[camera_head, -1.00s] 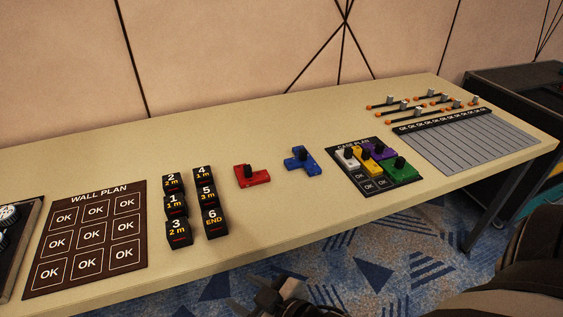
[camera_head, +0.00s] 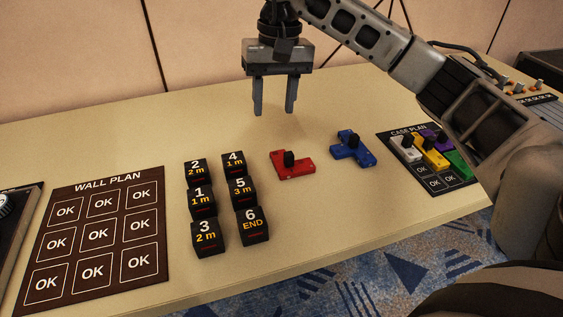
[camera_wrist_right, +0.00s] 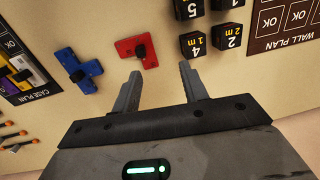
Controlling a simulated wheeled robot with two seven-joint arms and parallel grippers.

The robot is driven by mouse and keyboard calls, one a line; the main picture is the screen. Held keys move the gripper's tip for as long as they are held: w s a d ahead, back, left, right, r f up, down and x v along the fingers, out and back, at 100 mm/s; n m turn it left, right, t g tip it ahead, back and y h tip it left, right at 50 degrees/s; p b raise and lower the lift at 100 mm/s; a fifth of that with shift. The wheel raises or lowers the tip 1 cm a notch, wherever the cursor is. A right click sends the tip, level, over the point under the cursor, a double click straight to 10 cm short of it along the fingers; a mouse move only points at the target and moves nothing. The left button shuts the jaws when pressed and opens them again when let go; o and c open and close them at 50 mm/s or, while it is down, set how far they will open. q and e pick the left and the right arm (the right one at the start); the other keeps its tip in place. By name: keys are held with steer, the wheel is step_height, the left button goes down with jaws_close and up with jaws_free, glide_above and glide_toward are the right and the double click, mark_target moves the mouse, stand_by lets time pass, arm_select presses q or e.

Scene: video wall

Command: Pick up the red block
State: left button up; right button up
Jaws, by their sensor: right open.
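The red block (camera_head: 294,170), L-shaped with a black knob on top, lies on the table right of the numbered black cubes. My right gripper (camera_head: 274,112) hangs above the table, pointing down, its fingers apart and empty. In the head view it shows above the red block in the picture. In the right wrist view the red block (camera_wrist_right: 136,51) lies beyond the open fingertips (camera_wrist_right: 160,70), apart from them. My left gripper is in neither current view.
The blue block (camera_head: 353,148) lies right of the red one. Several numbered cubes (camera_head: 203,203) stand to its left. The wall plan board (camera_head: 104,181) is at the left, and the case plan board (camera_head: 455,186) with coloured blocks is at the right. Bare table lies in front of the red block.

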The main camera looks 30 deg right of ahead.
steer(key=d+r+h, duration=0.1)
steer(key=d, duration=0.1)
steer(key=b, duration=0.2)
glide_above(288, 152)
steer(key=f, duration=1)
steer(key=shift+a, duration=0.25)
steer(key=shift+d+f, duration=0.15)
steer(key=shift+f, duration=1.15)
steer(key=shift+d+f, duration=0.1)
steer(key=shift+f, duration=1.2)
jaws_close()
